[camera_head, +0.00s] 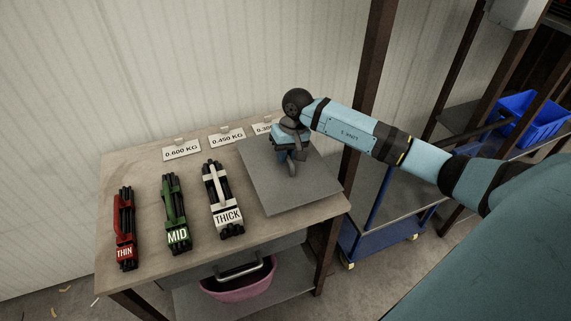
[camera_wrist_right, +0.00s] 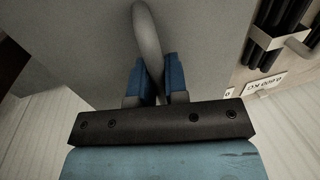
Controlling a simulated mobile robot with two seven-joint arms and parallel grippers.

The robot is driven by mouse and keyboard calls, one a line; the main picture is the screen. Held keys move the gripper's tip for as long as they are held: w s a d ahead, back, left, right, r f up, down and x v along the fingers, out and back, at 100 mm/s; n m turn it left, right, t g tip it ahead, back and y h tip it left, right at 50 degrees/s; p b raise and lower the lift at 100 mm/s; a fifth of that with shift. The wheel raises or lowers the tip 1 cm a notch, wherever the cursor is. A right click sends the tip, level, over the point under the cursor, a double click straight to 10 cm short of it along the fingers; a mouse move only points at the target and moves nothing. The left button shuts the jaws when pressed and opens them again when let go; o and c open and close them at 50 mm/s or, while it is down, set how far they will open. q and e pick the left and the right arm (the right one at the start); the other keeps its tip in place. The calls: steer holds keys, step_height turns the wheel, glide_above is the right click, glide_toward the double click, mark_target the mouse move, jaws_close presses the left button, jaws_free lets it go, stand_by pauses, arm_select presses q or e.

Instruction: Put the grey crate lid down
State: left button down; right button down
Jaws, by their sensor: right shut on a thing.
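The grey crate lid (camera_head: 282,194) is a flat square plate over the right end of the wooden table. In the right wrist view the lid (camera_wrist_right: 75,55) fills much of the picture, with its curved grey handle (camera_wrist_right: 147,40) rising between my fingers. My right gripper (camera_head: 292,157) is over the lid's back half, pointing down, and shut on the handle; its blue fingers also show in the right wrist view (camera_wrist_right: 158,85). I cannot tell whether the lid touches the tabletop. My left gripper is not in view.
Weight cards (camera_head: 182,151) line the back edge. A pink basin (camera_head: 238,287) is below; a blue trolley (camera_head: 375,243) stands right.

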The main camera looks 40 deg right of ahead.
mark_target(286, 164)
step_height(286, 164, down, 4)
steer(key=shift+f, duration=0.1)
steer(key=shift+f+b, duration=0.2)
steer(key=shift+b, duration=0.1)
steer(key=c, duration=1.1)
jaws_free()
steer(key=shift+r, duration=0.1)
steer(key=shift+c, duration=0.2)
steer(key=shift+r, duration=0.1)
